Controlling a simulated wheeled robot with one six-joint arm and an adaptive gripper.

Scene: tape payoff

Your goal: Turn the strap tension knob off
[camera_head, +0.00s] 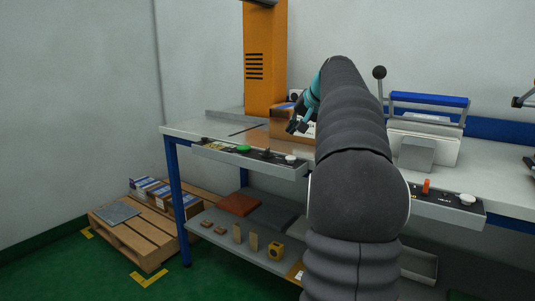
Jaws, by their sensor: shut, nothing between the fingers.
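A grey control panel (225,155) runs along the front edge of the bench at left. It carries a green button (243,148), a small dark control (267,154) and a white round knob (290,159). A second panel (445,209) at right has an orange-red switch (426,187) and another white knob (467,199). The labels are too small to read, so I cannot tell which is the strap tension knob or how it is set. My gripper (293,128) is shut and empty, above the left panel's right end, apart from the controls.
A cardboard box (283,127) stands behind my gripper, before an orange column (264,60). A grey machine with a blue bar (430,99) and a black-ball lever (380,73) stand at right. My arm hides the bench's middle. A wooden pallet (135,240) lies on the floor at left.

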